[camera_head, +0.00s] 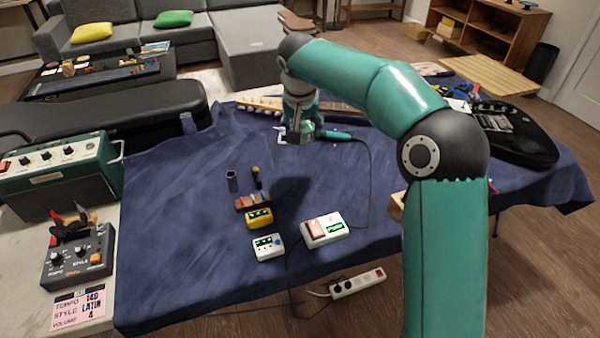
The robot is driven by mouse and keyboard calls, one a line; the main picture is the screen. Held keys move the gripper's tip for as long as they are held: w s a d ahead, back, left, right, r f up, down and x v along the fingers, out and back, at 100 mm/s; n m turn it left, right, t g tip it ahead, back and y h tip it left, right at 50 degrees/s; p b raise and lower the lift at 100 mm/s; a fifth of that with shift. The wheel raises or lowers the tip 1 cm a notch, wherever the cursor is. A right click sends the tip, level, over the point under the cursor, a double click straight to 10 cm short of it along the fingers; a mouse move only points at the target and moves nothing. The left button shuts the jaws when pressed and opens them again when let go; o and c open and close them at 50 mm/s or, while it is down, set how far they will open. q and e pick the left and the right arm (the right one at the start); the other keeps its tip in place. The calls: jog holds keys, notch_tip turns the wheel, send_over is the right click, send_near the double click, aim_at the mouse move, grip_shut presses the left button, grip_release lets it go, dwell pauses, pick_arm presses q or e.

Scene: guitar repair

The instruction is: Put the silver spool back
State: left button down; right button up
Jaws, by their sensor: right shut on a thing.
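My right arm comes in from the right and reaches over the blue-covered table (190,240). My right gripper (302,128) points down near the table's far middle, with its jaws shut. A small silver piece, which looks like the silver spool (300,138), shows at its fingertips, mostly hidden by the gripper. I cannot tell whether it touches the cloth. A teal-handled tool (337,135) with a cable lies just right of the gripper. My left gripper is not in view.
A guitar neck (262,104) lies behind my gripper. A black guitar body (517,137) lies right. The cloth's left middle is clear.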

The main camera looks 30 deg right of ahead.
aim_at(302, 173)
notch_tip(302, 173, down, 13)
jog(key=shift+b, duration=1)
jog(key=shift+f, duration=0.1)
jog(key=o, duration=1.2)
jog(key=shift+a, duration=0.1)
jog(key=shift+r, duration=0.2)
jog(key=p+v, duration=0.1)
jog(key=v, duration=1)
jog(key=shift+s+r, duration=0.15)
jog(key=shift+r, duration=0.2)
